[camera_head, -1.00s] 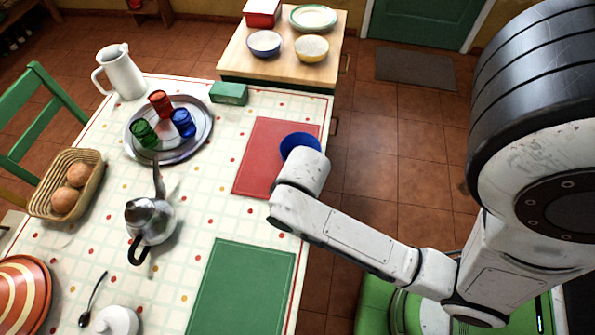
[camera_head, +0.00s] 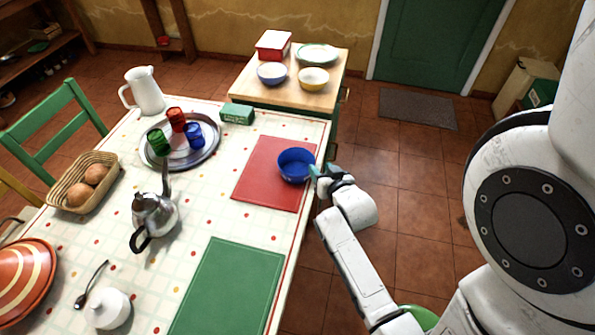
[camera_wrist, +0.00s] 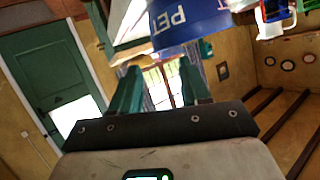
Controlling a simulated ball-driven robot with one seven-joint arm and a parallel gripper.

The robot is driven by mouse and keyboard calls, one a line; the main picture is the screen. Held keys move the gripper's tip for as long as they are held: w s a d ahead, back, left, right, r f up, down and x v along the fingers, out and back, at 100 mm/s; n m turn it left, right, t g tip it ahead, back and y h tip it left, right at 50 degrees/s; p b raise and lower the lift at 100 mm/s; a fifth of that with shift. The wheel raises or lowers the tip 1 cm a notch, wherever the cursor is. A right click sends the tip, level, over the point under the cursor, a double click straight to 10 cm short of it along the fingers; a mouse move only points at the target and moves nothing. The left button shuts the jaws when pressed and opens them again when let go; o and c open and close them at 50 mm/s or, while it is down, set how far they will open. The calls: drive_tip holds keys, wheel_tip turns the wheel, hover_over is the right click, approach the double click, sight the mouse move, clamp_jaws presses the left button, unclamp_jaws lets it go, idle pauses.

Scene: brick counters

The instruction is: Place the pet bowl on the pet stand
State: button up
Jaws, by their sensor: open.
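The pet bowl (camera_head: 296,165) is a blue bowl standing upright on the right part of a red mat on the table. In the wrist view the bowl (camera_wrist: 190,22) shows white "PET" lettering and lies just beyond my fingertips. My gripper (camera_head: 318,173) is at the bowl's right side, by the table's right edge. Its two green fingers (camera_wrist: 158,72) are open, with nothing held between them. Whether a finger touches the bowl I cannot tell. I cannot make out a pet stand in either view.
The red mat (camera_head: 270,190) and a green mat (camera_head: 228,290) lie on the table. A round tray (camera_head: 205,155) with coloured cups, a metal pot (camera_head: 155,212) and a white pitcher (camera_head: 146,92) stand left. A wooden counter (camera_head: 291,93) holds two bowls. Tiled floor at right is open.

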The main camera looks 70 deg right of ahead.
sight(308, 155)
drive_tip(key=x, duration=0.9)
drive_tip(key=shift+a, duration=0.1)
drive_tip(key=shift+c, duration=0.4)
clamp_jaws()
